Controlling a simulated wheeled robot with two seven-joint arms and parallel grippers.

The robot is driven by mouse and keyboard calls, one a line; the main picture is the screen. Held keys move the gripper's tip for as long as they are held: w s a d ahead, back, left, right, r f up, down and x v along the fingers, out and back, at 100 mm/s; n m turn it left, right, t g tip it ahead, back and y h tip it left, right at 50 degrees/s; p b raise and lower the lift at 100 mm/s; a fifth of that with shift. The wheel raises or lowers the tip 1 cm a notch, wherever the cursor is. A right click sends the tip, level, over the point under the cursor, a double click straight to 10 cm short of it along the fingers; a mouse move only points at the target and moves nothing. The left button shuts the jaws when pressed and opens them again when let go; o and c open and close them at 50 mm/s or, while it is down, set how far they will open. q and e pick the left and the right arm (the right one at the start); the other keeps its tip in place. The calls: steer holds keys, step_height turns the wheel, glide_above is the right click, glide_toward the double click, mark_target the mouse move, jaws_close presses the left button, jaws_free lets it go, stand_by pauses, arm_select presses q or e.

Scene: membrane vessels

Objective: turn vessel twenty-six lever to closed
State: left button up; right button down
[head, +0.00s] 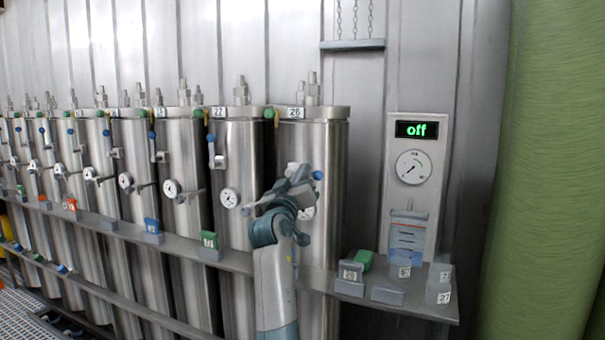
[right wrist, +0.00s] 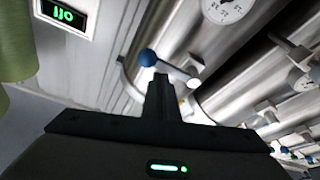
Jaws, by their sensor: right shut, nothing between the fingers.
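Vessel twenty-six (head: 325,145) is the steel cylinder at the right end of the row, with a "26" label (head: 296,113) at its top. Its lever shows as a blue ball knob (head: 318,175) just right of my right gripper (head: 293,184); the gripper hides the rest of the lever in the head view. In the right wrist view the blue knob (right wrist: 148,57) and pale lever bar (right wrist: 176,70) lie just beyond the shut fingertips (right wrist: 162,78). The fingers hold nothing; whether they touch the lever I cannot tell. My left gripper is not in view.
More steel vessels (head: 238,150) with blue-knobbed levers and gauges line up to the left. A metal shelf (head: 325,278) runs in front, with small blocks and cups at its right end.

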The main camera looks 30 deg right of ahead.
steer(key=shift+f, duration=0.25)
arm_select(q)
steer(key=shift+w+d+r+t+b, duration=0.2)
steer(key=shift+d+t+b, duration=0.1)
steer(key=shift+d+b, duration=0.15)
arm_select(e)
steer(key=v, duration=1.2)
steer(key=shift+r, duration=0.15)
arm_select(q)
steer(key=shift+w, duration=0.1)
